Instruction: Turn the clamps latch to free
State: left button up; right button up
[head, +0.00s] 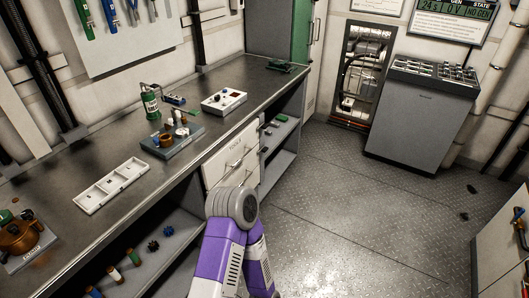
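I cannot make out the clamp or its latch for certain in the head view. A tall open frame (364,75) with pale machinery and pipes inside stands in the far wall, right of the green cabinet. Its inner parts are too small to tell apart. My own purple and grey arm parts rise at the bottom middle, in front of the bench. Neither of my grippers shows in this view.
A grey console (418,122) stands at the back right. The middle floor (345,205) is mostly clear.

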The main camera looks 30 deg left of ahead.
aim_at(263, 149)
jog(key=z, duration=0.4)
jog(key=k, duration=0.5)
jog(key=z, duration=0.9)
jog(key=k, duration=0.75)
jog(key=z, duration=0.2)
jog(key=i, duration=2.15)
jog(key=u, duration=1.7)
jog(key=i, duration=1.3)
jog(key=u, duration=2.1)
jog(key=i, duration=1.15)
jog(key=u, duration=0.55)
